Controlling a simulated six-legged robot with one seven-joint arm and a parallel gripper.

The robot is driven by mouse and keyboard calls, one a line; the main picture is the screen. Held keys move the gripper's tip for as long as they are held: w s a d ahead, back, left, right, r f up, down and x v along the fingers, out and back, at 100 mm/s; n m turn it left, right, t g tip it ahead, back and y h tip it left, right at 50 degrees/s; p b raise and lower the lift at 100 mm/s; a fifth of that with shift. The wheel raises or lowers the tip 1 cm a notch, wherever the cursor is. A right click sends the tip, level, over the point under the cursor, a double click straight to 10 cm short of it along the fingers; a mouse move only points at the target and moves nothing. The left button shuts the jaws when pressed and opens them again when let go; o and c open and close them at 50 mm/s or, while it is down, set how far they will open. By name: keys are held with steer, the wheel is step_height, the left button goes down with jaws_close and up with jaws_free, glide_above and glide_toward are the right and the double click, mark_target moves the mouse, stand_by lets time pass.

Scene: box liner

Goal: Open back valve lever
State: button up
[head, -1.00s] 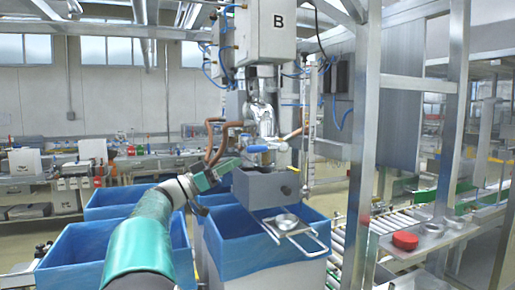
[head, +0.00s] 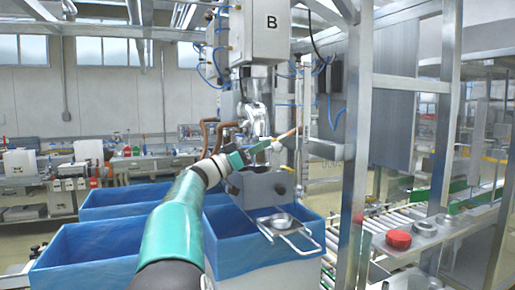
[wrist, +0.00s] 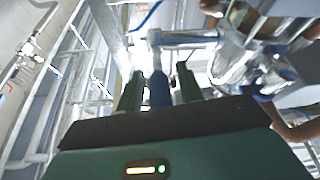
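The valve is a shiny metal body (head: 257,118) on the filling station under the white box marked B. Its lever has a blue handle, which shows between my fingers in the wrist view (wrist: 159,88). The metal valve fitting (wrist: 250,65) is at the upper right there. My gripper (head: 268,145) is at the lever in the head view and mostly hides it. In the wrist view my gripper (wrist: 158,85) has one dark green finger on each side of the blue handle. Small gaps appear beside the handle, so the fingers look open around it.
A grey metal box (head: 262,188) with a small tray (head: 283,222) sits below the valve. Blue-lined boxes (head: 235,248) stand underneath. A steel frame post (head: 357,140) and roller conveyor (head: 375,225) are to the right. Brown hoses (head: 207,135) hang behind the valve.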

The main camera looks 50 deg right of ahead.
jaws_close()
